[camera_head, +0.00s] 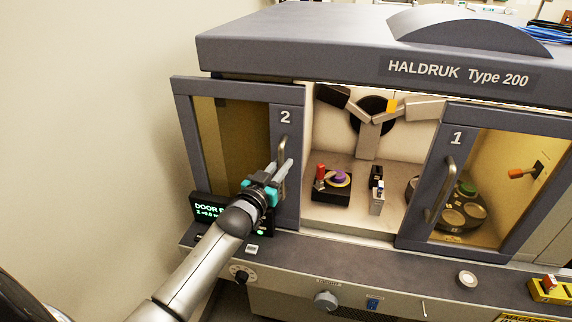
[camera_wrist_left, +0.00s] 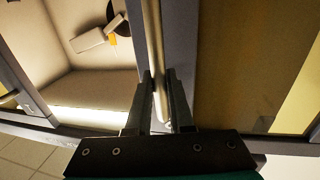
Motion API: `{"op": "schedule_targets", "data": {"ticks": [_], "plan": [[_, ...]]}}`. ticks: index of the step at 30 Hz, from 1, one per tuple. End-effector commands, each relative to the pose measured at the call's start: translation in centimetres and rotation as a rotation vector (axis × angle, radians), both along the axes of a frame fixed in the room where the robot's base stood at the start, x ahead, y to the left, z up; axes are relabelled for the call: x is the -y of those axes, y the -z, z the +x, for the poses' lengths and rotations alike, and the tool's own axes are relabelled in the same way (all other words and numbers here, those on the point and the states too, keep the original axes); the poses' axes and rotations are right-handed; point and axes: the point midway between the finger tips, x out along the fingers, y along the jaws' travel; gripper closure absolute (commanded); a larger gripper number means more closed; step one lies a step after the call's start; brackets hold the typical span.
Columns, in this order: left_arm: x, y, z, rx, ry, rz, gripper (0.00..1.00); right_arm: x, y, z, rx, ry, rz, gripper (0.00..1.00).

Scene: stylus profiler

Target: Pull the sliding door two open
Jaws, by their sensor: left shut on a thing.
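Sliding door two (camera_head: 285,190) is a grey-framed door with a yellowish window, marked "2", at the left of the machine front. An open gap shows between it and door one (camera_head: 420,215), with the lit chamber behind. My left gripper (camera_head: 281,172) is at door two's vertical metal handle (camera_head: 283,150). In the left wrist view the fingers (camera_wrist_left: 161,100) are shut on the handle bar (camera_wrist_left: 155,45), one on each side of it. The lower part of the handle is hidden by the gripper in the head view. My right gripper is not in view.
Inside the chamber stand a black block with a purple knob (camera_head: 339,178) and a small device (camera_head: 377,190). A dark display (camera_head: 215,212) sits just left of my wrist. A ledge with a roll (camera_head: 467,279) runs below. The wall is at the left.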

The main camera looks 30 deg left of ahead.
Motion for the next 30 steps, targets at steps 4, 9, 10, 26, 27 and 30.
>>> {"op": "schedule_targets", "data": {"ticks": [4, 9, 10, 26, 27, 30], "plan": [[-0.08, 0.03, -0.03, 0.0, 0.0, 0.0, 1.0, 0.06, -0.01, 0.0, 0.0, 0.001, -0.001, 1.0], [-0.05, 0.03, -0.01, 0.0, 0.0, 0.0, 1.0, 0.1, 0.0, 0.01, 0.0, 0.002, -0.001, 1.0], [-0.05, 0.04, -0.01, 0.0, 0.0, 0.0, 1.0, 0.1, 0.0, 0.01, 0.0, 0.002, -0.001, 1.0], [0.02, 0.03, -0.06, 0.0, 0.001, 0.0, 0.5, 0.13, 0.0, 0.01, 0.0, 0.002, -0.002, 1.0], [0.02, 0.05, -0.17, -0.001, 0.001, 0.0, 0.5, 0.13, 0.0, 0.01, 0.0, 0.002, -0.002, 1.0], [0.09, 0.08, -0.77, -0.001, 0.001, -0.001, 0.5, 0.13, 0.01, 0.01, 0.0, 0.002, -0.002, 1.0]]}}
